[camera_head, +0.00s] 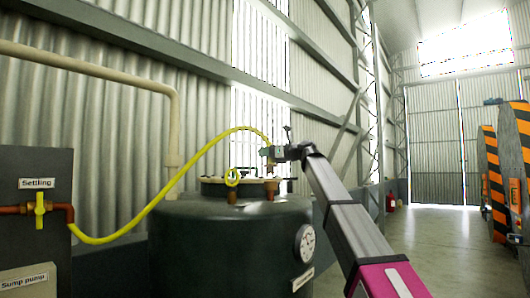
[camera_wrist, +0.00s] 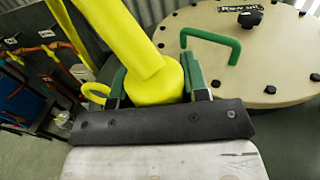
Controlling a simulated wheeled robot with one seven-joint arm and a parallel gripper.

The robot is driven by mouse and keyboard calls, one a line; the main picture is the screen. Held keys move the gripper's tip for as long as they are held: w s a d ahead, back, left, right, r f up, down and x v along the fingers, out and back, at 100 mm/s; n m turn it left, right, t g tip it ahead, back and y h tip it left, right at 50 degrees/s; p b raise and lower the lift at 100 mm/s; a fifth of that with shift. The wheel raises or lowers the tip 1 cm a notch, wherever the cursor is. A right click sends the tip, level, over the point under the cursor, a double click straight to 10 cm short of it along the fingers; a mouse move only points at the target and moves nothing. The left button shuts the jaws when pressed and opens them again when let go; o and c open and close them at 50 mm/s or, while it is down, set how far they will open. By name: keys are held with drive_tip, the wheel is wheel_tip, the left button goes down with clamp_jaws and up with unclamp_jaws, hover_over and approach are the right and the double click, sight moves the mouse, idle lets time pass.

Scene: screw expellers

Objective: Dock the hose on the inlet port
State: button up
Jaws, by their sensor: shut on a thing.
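The yellow hose (camera_head: 150,208) rises from the lower left and arcs over the dark tank (camera_head: 215,245) to my gripper (camera_head: 268,155). My gripper is shut on the hose's flared yellow end, above the tank top. In the wrist view the hose (camera_wrist: 145,50) fills the space between the green-sided jaws of my gripper (camera_wrist: 158,88). Two short copper-brown stubs stand on the tank top: a left stub (camera_head: 232,197) with a yellow ring above it, and a right stub (camera_head: 271,188) below my gripper. No readable label marks either as the inlet port. The wrist view hides the hose's tip.
A cream lid (camera_wrist: 265,70) with a green handle (camera_wrist: 212,40) and dark bolts lies right in the wrist view. A gauge (camera_head: 305,243) is on the tank's side. A panel labelled Settling (camera_head: 35,183) with a yellow valve stands left. Open floor (camera_head: 445,235) lies right.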

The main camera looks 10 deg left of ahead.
sight(267, 164)
drive_tip(key=shift+f, duration=2.3)
drive_tip(key=shift+f, duration=0.55)
drive_tip(key=o, duration=0.8)
drive_tip(key=shift+d, duration=0.15)
drive_tip(key=shift+v, duration=5.4)
